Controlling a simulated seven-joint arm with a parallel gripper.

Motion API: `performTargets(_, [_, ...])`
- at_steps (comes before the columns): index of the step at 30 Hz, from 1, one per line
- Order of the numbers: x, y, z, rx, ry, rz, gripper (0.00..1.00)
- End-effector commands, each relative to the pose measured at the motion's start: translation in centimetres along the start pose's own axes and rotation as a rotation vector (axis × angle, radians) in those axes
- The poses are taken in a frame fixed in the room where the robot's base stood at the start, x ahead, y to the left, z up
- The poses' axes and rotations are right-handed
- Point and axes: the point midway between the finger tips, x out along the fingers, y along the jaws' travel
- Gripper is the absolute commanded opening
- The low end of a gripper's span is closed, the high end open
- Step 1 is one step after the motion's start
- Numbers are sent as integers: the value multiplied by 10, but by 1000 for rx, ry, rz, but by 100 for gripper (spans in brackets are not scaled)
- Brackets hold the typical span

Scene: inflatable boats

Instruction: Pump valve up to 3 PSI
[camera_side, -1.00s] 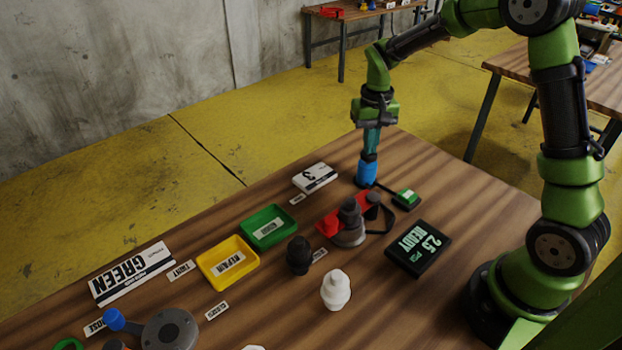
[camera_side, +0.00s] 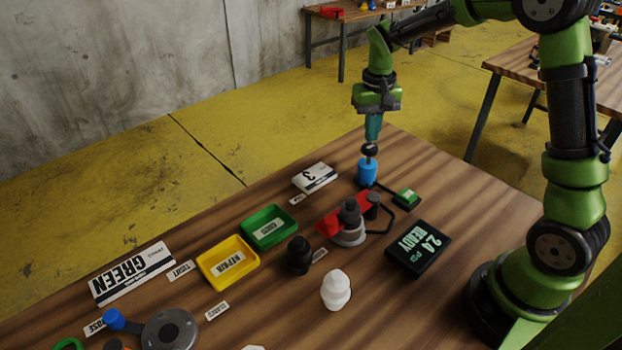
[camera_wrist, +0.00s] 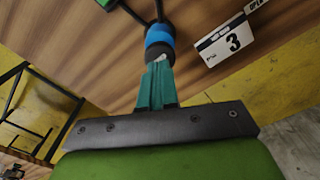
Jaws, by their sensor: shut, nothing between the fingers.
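The blue pump (camera_side: 367,172) stands upright near the table's far edge, with its black knob (camera_side: 369,150) raised on a thin rod. My gripper (camera_side: 371,139) points down, shut and empty, with its teal fingertips at or just above the knob; I cannot tell if they touch. In the wrist view the pump (camera_wrist: 159,40) lies straight beyond my fingertips (camera_wrist: 157,65). A black hose runs from the pump to the grey valve (camera_side: 349,222) with a red lever (camera_side: 331,221). The black gauge display (camera_side: 418,249) reads 2.4 PSI READY. A white card with a 3 (camera_side: 315,177) stands beside the pump.
A green button box (camera_side: 406,195) sits right of the pump. A green tray (camera_side: 289,219), a yellow tray (camera_side: 259,262), a black fitting (camera_side: 298,256) and a white fitting (camera_side: 336,290) stand nearer. A "GREEN" sign (camera_side: 99,300) is at left.

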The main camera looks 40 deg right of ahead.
Motion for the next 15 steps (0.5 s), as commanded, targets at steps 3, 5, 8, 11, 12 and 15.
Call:
performTargets(3, [0,0,0,0,0,0,0])
performTargets(5, [0,0,0,0,0,0,0])
performTargets(8, [0,0,0,0,0,0,0])
performTargets(11, [3,0,0,0,-1,0,0])
performTargets(12, [4,0,0,0,-1,0,0])
performTargets(15, [8,0,0,0,-1,1,0])
